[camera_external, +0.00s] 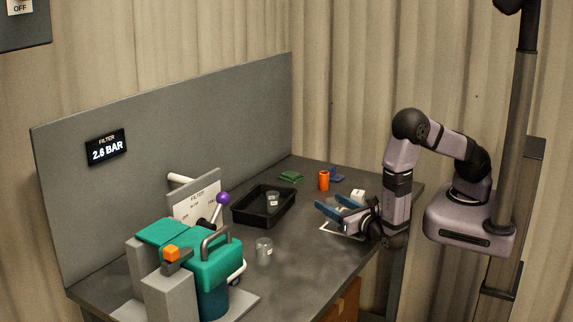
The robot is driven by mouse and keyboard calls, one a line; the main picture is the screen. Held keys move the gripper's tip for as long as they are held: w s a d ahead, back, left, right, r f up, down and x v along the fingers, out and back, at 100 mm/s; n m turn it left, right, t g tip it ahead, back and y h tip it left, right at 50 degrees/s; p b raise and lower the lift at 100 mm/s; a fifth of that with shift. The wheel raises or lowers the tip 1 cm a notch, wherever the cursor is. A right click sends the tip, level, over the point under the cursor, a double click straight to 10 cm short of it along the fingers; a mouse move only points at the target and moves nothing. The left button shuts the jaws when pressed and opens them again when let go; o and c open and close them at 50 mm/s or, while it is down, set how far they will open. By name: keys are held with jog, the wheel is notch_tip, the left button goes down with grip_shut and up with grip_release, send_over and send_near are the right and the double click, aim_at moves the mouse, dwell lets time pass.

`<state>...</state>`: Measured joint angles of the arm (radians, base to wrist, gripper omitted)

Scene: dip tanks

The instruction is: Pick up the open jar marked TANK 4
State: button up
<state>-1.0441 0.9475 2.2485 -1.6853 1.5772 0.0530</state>
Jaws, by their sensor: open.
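A clear open jar (264,251) stands upright on the grey bench, to the right of the green-lidded filter unit. A second clear jar (272,199) with a small pale label stands in the black tray (246,220). The labels are too small to read, so I cannot tell which jar is marked TANK 4. My gripper (328,208) has blue fingers and is open, low over the right part of the bench. It is to the right of both jars and apart from them. I see nothing held between the fingers.
The filter unit (205,262), with a purple-knobbed lever (222,199), fills the bench's left front. An orange cylinder (323,180), a green cloth (291,176) and a white block (358,195) lie towards the back right. A white outline (338,233) marks the bench below my gripper.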

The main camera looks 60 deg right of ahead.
aim_at(328, 201)
jog(key=shift+p+x, duration=0.85)
jog(key=shift+x, duration=1.4)
jog(key=c, duration=1.1)
